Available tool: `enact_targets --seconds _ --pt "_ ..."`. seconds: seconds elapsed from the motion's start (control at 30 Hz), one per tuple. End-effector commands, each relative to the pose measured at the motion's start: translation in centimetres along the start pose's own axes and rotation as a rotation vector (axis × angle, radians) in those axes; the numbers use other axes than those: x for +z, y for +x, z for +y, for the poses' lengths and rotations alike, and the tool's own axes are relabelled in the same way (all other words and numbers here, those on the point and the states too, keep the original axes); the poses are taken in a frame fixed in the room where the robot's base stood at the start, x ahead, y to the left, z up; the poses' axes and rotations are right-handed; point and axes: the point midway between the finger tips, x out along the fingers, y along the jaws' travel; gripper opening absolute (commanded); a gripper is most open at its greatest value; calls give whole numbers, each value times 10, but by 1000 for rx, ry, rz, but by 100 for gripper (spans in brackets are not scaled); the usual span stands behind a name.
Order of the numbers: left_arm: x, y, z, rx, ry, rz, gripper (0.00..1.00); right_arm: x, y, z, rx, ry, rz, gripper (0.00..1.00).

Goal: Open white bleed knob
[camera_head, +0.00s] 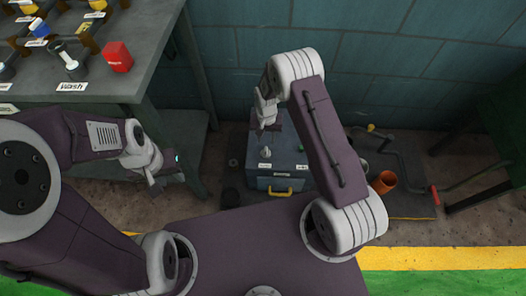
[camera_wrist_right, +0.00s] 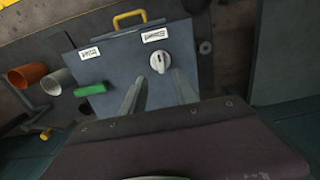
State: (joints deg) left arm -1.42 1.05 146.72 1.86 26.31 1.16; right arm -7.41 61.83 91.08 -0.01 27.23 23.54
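The white knob (camera_wrist_right: 160,62) is on the top of a blue-grey box (camera_wrist_right: 118,72), below a white label. In the head view the white knob (camera_head: 265,152) sits on the box (camera_head: 285,160), left of centre. My right gripper (camera_wrist_right: 158,92) is open in the right wrist view, its two fingers apart and empty. The knob lies beyond the fingertips, roughly in line with the gap. In the head view my right gripper (camera_head: 266,118) is above the far part of the box. My left gripper (camera_head: 166,175) is left of the box, away from it; its finger opening is unclear.
A green part (camera_wrist_right: 90,90) is on the box's edge, and a yellow handle (camera_wrist_right: 130,18) is at its front. An orange cup (camera_head: 382,182) and pipes stand to the right. A workbench (camera_head: 120,75) with a red block (camera_head: 117,56) is at upper left.

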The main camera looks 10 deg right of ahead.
Motion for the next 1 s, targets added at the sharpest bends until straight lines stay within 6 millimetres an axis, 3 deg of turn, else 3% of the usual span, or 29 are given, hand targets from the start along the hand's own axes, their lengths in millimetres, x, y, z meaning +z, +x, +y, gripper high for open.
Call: enact_targets --seconds 0.23,0.6,1.0 --pt "0 8 0 0 0 1 36 0 11 -1 -1 -2 1 36" --pt "4 44 -1 0 0 0 36 0 83 -1 0 -1 1 36" --pt "4 47 -1 0 0 1 36 -1 92 -1 -1 -1 2 36"
